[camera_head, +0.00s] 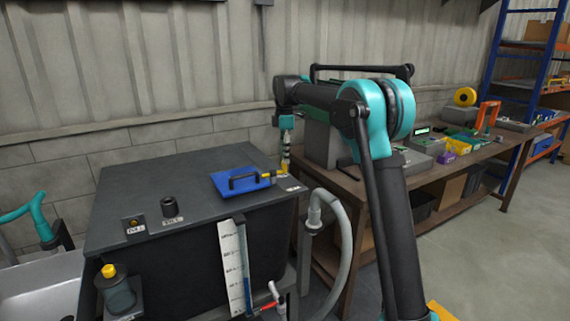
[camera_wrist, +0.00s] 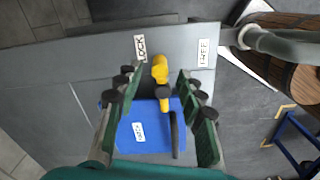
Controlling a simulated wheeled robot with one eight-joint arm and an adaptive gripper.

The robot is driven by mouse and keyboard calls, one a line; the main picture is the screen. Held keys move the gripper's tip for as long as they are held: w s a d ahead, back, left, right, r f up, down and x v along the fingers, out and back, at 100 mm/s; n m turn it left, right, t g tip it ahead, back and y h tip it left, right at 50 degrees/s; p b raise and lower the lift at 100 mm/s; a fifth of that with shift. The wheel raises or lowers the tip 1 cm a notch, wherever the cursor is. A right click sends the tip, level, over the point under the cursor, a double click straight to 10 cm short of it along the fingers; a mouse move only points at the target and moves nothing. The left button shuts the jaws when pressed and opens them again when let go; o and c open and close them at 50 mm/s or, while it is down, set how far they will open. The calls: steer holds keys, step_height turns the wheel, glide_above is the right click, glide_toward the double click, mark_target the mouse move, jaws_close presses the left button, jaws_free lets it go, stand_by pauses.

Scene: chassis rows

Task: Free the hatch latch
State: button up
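The blue hatch (camera_head: 238,181) lies on the dark tank top near its right side, with a black bar handle (camera_head: 246,180). It also shows in the wrist view (camera_wrist: 135,143). The yellow latch (camera_wrist: 160,69) sits at the hatch's edge, between a LOCK label (camera_wrist: 140,47) and a FREE label (camera_wrist: 204,53), nearer LOCK. My gripper (camera_wrist: 158,80) is open, with a finger on each side of the latch and gaps showing. In the head view my gripper (camera_head: 285,163) points down beside the latch. Contact cannot be told.
A black knob (camera_head: 169,206) and a small labelled block (camera_head: 134,226) stand on the tank top (camera_head: 150,180). A grey hose (camera_head: 338,215) curves beside the tank's right side. A workbench (camera_head: 420,181) with tools stands to the right, behind my arm.

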steer(key=shift+f, duration=1.95)
steer(key=shift+c, duration=0.3)
jaws_close()
